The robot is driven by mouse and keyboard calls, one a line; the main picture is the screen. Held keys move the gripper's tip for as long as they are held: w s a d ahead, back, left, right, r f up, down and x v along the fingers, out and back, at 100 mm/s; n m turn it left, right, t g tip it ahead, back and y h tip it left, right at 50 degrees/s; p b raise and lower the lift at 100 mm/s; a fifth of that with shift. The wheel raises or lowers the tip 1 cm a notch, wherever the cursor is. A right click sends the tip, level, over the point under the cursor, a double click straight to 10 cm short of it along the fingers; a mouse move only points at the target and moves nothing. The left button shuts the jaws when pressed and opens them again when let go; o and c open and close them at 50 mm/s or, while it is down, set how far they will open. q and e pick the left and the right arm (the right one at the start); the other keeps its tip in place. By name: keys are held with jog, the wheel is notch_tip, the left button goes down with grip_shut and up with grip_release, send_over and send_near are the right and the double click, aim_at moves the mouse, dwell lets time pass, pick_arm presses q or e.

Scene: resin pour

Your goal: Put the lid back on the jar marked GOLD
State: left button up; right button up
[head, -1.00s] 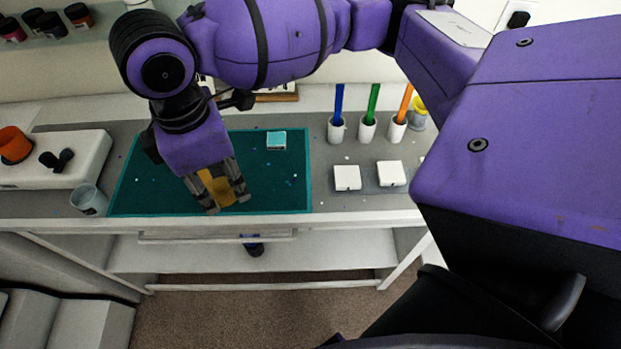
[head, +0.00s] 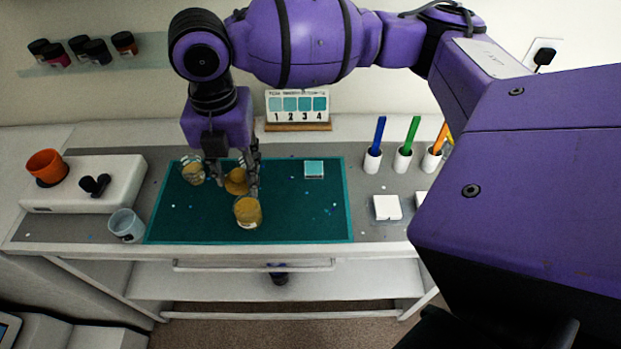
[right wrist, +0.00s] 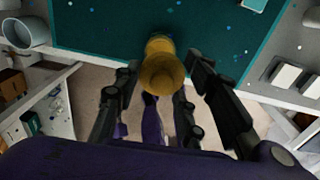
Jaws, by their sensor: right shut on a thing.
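My right gripper (head: 235,176) is shut on a round gold lid (head: 237,182) above the teal mat. A glass jar with gold contents (head: 247,211) stands close in front of the lid, apart from it or touching, I cannot tell. No label is readable on either jar. In the right wrist view, a gold round thing (right wrist: 161,72) shows between the fingers; I cannot tell lid from jar there. My left gripper is not in view.
The teal mat (head: 300,215) is mostly clear on its right; a small teal block (head: 314,169) lies there. A clear cup (head: 126,224) stands left of the mat.

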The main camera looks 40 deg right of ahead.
jog(key=shift+w+a+f+b, duration=0.15)
jog(key=shift+f+b, duration=0.2)
jog(key=shift+f, duration=0.35)
notch_tip(320, 180, down, 3)
jog(key=shift+r+b, duration=0.15)
jog(key=shift+b, duration=0.75)
jog(key=shift+f, duration=1.05)
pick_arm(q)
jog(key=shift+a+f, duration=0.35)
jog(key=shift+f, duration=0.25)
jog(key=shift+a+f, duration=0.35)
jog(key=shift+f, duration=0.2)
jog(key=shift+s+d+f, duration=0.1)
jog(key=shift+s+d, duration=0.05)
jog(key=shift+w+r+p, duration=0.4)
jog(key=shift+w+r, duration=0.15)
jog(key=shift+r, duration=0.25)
pick_arm(e)
jog(key=shift+r, duration=0.1)
jog(key=shift+c, duration=0.2)
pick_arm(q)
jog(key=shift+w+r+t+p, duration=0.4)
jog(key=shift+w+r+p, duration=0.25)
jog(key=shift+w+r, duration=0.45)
pick_arm(e)
jog(key=shift+f, duration=0.2)
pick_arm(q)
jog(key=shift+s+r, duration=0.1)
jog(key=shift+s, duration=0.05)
